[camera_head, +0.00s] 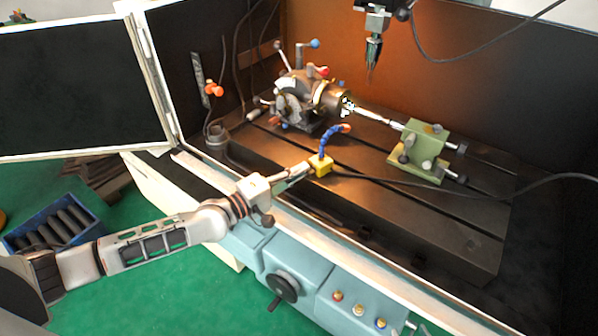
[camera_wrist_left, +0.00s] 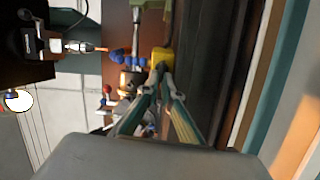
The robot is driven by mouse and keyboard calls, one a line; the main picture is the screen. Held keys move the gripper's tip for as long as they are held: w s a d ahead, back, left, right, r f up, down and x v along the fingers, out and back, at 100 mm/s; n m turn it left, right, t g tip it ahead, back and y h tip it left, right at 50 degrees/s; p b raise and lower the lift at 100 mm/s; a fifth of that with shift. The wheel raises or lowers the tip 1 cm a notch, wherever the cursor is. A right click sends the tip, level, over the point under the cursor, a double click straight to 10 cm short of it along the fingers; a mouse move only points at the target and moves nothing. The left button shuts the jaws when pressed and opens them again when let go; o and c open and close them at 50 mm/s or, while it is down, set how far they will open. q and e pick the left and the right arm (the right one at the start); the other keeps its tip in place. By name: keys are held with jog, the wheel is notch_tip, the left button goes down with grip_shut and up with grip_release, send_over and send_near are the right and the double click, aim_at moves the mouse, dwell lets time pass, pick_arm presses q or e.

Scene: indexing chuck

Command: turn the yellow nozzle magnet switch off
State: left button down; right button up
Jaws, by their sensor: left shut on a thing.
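The yellow magnet base (camera_head: 321,168) sits on the dark slotted machine table (camera_head: 450,225) near its front edge. A blue segmented nozzle (camera_head: 323,148) rises from it, bending right to an orange tip. My left gripper (camera_head: 307,170) reaches in from the left at the base's left side. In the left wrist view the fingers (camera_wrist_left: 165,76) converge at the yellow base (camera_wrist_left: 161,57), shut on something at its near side. The switch itself is too small to make out and seems hidden by the fingertips. My right gripper is in neither view.
The indexing chuck (camera_head: 305,98) stands behind the base, and a green tailstock (camera_head: 423,150) stands to the right. A spindle tool (camera_head: 373,55) hangs above. A black cable (camera_head: 450,183) runs right from the base. The front right of the table is clear.

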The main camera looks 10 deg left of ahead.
pick_arm(q)
jog(key=c, duration=2.2)
grip_release()
jog(key=shift+c, duration=0.2)
jog(key=shift+f, duration=0.1)
jog(key=shift+s+a, duration=0.4)
jog(key=shift+s, duration=0.1)
jog(key=v, duration=0.6)
jog(key=shift+s+a, duration=0.2)
jog(key=shift+s, duration=0.1)
